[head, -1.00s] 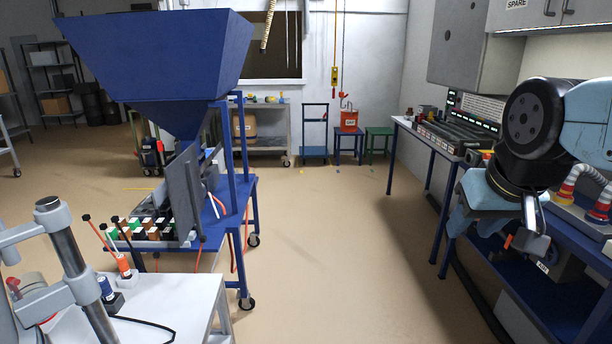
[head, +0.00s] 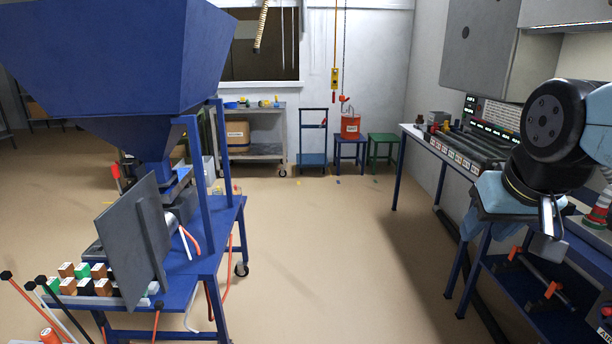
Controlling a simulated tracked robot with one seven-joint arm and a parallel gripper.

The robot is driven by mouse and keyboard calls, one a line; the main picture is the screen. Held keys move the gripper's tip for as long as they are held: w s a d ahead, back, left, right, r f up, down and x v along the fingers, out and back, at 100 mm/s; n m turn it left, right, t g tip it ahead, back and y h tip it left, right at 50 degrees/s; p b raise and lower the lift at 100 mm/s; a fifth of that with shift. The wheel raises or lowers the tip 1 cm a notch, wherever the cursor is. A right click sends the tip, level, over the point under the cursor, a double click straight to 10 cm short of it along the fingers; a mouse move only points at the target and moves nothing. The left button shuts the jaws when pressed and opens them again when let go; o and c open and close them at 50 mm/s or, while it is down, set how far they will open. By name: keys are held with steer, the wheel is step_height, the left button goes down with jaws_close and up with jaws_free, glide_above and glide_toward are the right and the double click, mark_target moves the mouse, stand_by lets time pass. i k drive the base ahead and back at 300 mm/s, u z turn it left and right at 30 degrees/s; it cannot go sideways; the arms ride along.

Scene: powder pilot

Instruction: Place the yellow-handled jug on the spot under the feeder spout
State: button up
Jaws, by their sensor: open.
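The feeder, with a big blue hopper (head: 110,50), stands on a blue wheeled frame at the left. Its narrow lower end (head: 155,168) drops behind a grey upright panel (head: 132,245), which hides much of the area below, so I cannot make out the spot under the spout. I cannot clearly identify a yellow-handled jug. Small yellow items (head: 265,103) lie on a grey cart at the back, too small to tell apart. My gripper (head: 549,222) hangs at the right near the blue bench. It is open and I see nothing in it.
The grey cart (head: 255,149) stands at the back wall. Right of it are a blue hand truck (head: 312,159), a red bucket (head: 350,127) on a blue stool and a green stool (head: 383,140). A long bench (head: 412,131) lines the right wall. The floor (head: 320,240) between is clear.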

mark_target(217, 190)
steer(key=u, duration=0.2)
steer(key=i, duration=1.05)
steer(key=u, duration=0.7)
steer(key=i, duration=1.6)
steer(key=z, duration=0.55)
steer(key=i, duration=2.15)
steer(key=u, duration=0.4)
